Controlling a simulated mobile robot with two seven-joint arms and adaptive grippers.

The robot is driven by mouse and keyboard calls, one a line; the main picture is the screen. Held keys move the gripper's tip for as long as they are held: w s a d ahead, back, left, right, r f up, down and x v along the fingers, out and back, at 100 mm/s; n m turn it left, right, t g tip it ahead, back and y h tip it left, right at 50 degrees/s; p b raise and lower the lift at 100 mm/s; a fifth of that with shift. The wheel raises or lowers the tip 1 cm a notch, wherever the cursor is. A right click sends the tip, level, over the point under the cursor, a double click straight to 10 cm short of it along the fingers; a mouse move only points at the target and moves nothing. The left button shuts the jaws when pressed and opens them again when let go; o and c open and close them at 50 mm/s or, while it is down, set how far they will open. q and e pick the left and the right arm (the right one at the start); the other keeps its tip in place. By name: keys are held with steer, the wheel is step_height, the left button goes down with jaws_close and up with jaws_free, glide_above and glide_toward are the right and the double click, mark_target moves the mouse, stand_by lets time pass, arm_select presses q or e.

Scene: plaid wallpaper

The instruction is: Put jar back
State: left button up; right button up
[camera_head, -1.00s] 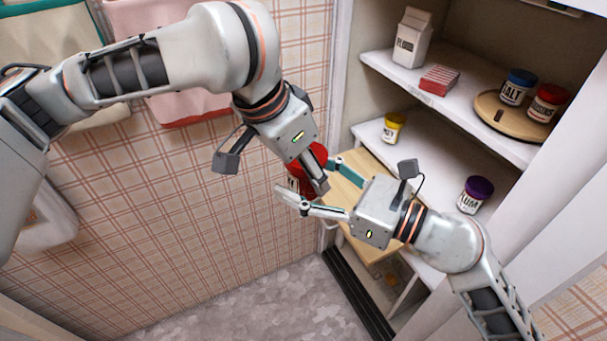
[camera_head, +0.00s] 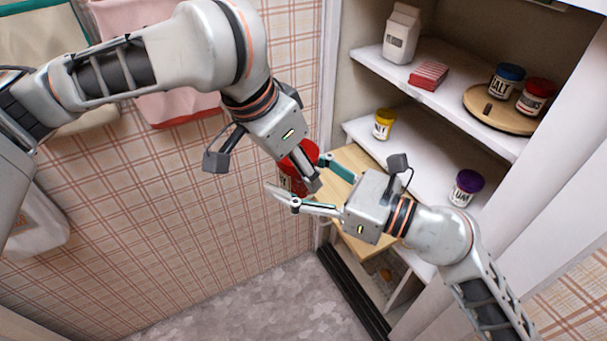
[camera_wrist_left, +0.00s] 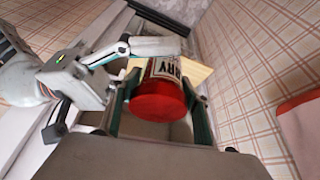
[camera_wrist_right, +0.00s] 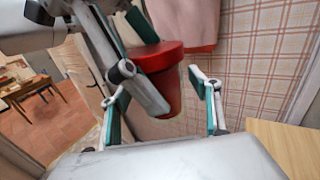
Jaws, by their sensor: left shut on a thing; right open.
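My left gripper (camera_wrist_left: 161,88) is shut on a jar with a red lid and a red body (camera_head: 300,157), held in the air in front of the wall. In the left wrist view the jar (camera_wrist_left: 158,106) sits between both fingers, its pale label partly readable as "RRY". My right gripper (camera_head: 298,177) is open beside the jar, its fingers pointing toward it. In the right wrist view the jar (camera_wrist_right: 165,93) shows between and beyond the open fingers. I cannot tell whether they touch it.
The pantry's upper shelf (camera_head: 450,105) holds a white carton (camera_head: 401,35), a red box (camera_head: 429,74) and a round wooden tray (camera_head: 478,101) with blue-lidded and red-lidded jars. The shelf below holds yellow (camera_head: 383,124) and purple-lidded (camera_head: 466,187) jars, with room between. A wooden board (camera_head: 350,160) lies lower.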

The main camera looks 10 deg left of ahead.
arm_select(q)
steer(key=shift+w+d+f, duration=0.15)
steer(key=shift+d+f, duration=0.05)
arm_select(e)
steer(key=v, duration=1.2)
steer(key=w+d+r+m+t, duration=0.15)
steer(key=r+m+t, duration=0.3)
steer(key=m, duration=0.75)
steer(key=d+r+m+t, duration=0.3)
steer(key=r+m+t, duration=0.15)
steer(key=m, duration=0.75)
step_height(320, 180, down, 12)
steer(key=s+a+m+g+h, duration=0.1)
steer(key=a+m+g+h, duration=0.2)
steer(key=m, duration=1.4)
arm_select(q)
steer(key=w+d+f+m+g+h, duration=0.1)
steer(key=w+d+f+m, duration=0.3)
steer(key=f, duration=0.1)
steer(key=shift+d+m+g, duration=0.3)
steer(key=shift+d, duration=0.1)
arm_select(e)
steer(key=x, duration=1.1)
steer(key=shift+w+d+f+h, duration=0.3)
steer(key=shift+h, duration=0.1)
